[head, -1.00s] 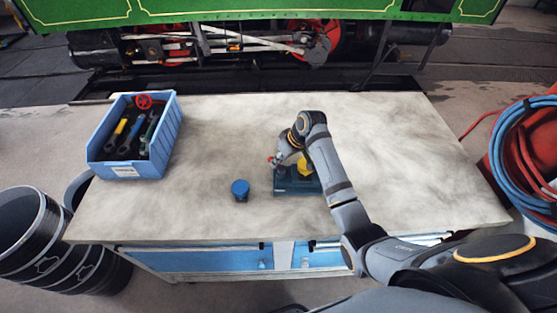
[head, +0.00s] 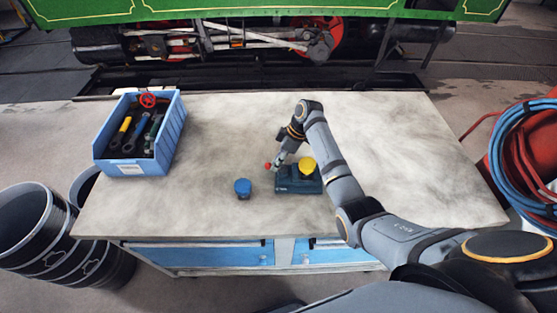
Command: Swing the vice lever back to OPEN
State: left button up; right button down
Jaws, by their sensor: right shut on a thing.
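The dark blue-green vice (head: 298,186) stands on the workbench, right of its middle, with a yellow round-topped part (head: 307,166) on it. The lever's red knob (head: 268,166) shows at the vice's upper left. My right gripper (head: 275,163) reaches down at the vice's left side and is shut on the lever, right by the red knob. Its fingers are small here and hide most of the lever. Any OPEN marking is too small to read. My left gripper is not in view.
A blue-capped object (head: 243,187) stands on the workbench (head: 220,130) just left of the vice. A blue bin (head: 138,168) with several tools is at the bench's left. The bench is clear between them and at the far right. Hoses (head: 528,150) hang beyond the right edge.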

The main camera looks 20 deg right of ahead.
jog(key=n+g, duration=0.1)
jog(key=n, duration=0.3)
jog(key=s+n+g+b, duration=0.1)
jog(key=n, duration=0.1)
jog(key=shift+a+g+h, duration=0.3)
jog(key=shift+a, duration=0.05)
jog(key=n, duration=0.2)
jog(key=s+n+g+h, duration=0.1)
jog(key=n, duration=0.2)
jog(key=shift+g+b, duration=0.3)
jog(key=shift+b, duration=0.1)
jog(key=shift+d+h, duration=0.1)
jog(key=shift+h, duration=0.2)
jog(key=c, duration=1.3)
grip_release()
